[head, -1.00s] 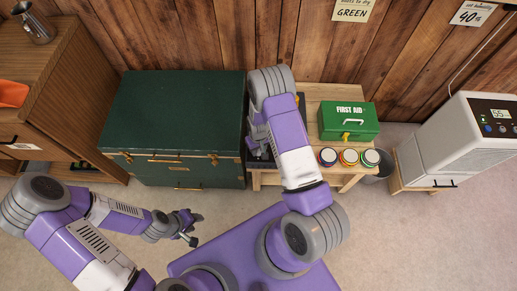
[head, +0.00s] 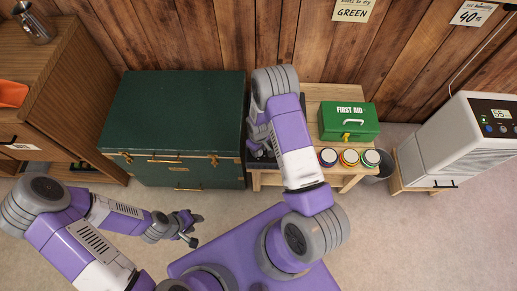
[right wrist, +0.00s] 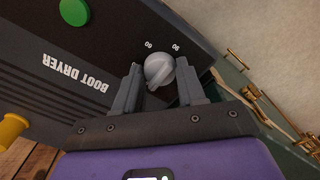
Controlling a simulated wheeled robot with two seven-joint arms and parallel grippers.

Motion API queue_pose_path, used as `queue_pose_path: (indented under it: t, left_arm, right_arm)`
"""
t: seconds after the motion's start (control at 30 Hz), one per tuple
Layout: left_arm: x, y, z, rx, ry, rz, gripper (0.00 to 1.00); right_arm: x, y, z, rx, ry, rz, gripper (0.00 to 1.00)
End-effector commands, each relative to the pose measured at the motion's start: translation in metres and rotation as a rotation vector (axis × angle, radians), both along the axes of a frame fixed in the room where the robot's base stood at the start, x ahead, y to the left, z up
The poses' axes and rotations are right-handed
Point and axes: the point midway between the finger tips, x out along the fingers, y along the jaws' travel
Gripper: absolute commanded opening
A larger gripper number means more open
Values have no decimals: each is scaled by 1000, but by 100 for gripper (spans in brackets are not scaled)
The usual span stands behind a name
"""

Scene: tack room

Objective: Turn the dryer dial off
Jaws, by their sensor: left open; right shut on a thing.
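The boot dryer (right wrist: 60,85) is a dark box with white "BOOT DRYER" lettering, upside down in the right wrist view. Its round grey dial (right wrist: 158,70) sits between the two fingers of my right gripper (right wrist: 160,80), which is shut on it. White numbers are printed beside the dial; part of the scale is hidden. In the head view, my right arm covers most of the dryer (head: 262,164) and the dial is hidden. My left gripper (head: 190,228) is open and empty over the floor, well away from the dryer.
A green chest (head: 175,115) stands left of the wooden bench (head: 318,95). A green first aid box (head: 348,122) and several small jars (head: 349,158) stand on the bench, right of my arm. A white appliance (head: 455,140) is at the far right. Floor at the front left is clear.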

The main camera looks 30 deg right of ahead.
Motion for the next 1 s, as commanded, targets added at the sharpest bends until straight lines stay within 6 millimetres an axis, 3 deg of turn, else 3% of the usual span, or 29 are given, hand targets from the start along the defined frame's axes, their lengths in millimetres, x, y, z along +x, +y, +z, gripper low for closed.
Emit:
queue_pose_path:
  t: [0.07,0.1,0.27,0.57,1.0]
  left_arm:
    - [0,0,0,0,0,0,43]
    - [0,0,0,0,0,0,43]
    - [0,0,0,0,0,0,43]
    - [0,0,1,0,0,0,43]
    - [0,0,24,0,0,0,43]
  right_arm:
    - [0,0,0,0,1,2,9]
    - [0,0,0,0,1,2,41]
    - [0,0,0,0,1,1,65]
    - [0,0,2,0,0,0,65]
    - [1,0,67,0,-2,0,65]
